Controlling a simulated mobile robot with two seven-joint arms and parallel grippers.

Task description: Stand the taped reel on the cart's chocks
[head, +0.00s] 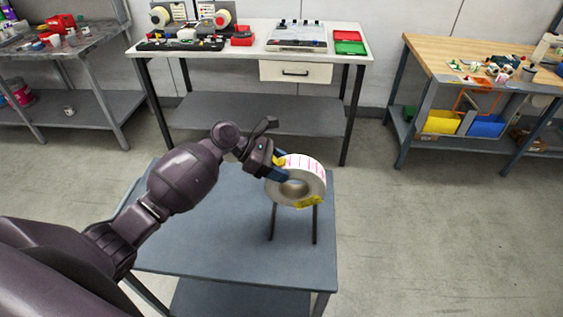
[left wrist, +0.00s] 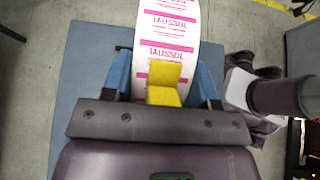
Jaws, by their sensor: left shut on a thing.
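The taped reel (head: 313,171) is a white label roll with pink print and a wide core hole, tilted in the head view. Yellow tape (head: 308,202) shows at its lower edge. My left gripper (head: 280,169) is shut on its upper left side. In the left wrist view the blue fingers sit on either side of the reel (left wrist: 167,35), with a yellow piece (left wrist: 163,85) between them. The chocks (head: 315,226) are two thin dark bars on the grey cart (head: 200,245). The reel overlaps their far ends; I cannot tell whether it touches them. My right gripper is out of view.
A white bench (head: 250,40) with machines and a green and a red tray stands behind the cart. A wooden-topped bench (head: 425,50) with bins is at right, a grey bench (head: 95,65) at left. The cart's front and the floor to its right are clear.

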